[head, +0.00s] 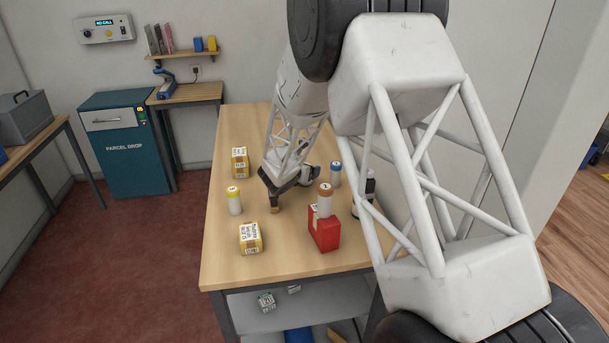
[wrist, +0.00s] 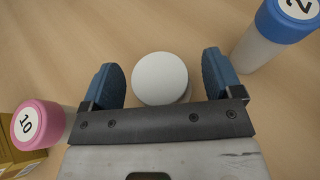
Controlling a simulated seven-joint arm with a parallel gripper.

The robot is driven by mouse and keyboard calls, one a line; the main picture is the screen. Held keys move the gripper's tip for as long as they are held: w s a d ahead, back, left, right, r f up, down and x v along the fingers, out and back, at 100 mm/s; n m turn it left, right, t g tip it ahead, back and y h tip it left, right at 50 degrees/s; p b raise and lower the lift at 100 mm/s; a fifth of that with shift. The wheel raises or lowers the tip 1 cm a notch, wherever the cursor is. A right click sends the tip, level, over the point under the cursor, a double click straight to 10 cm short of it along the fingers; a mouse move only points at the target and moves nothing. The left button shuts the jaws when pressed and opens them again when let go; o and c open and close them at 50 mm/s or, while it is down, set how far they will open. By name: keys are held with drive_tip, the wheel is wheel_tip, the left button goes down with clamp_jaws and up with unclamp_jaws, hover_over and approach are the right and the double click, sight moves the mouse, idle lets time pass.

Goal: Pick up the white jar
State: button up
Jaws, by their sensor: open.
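The white jar (wrist: 160,76) shows from above in the wrist view, with a plain round white lid. It sits between the two blue fingers of my gripper (wrist: 159,84). The fingers are open, with a visible gap on each side of the lid. In the head view my gripper (head: 289,195) is low over the middle of the table, pointing down. I cannot make out the white jar in the head view; my gripper and arm cover that area.
A blue-capped jar (wrist: 285,25) stands close on the right, a pink-capped jar (wrist: 38,125) on the left.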

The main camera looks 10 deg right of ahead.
drive_tip(key=c, duration=1)
drive_tip(key=shift+c, duration=0.2)
drive_tip(key=shift+r, duration=0.35)
drive_tip(key=c, duration=0.4)
drive_tip(key=shift+o, duration=0.2)
drive_tip(key=shift+r, duration=4.7)
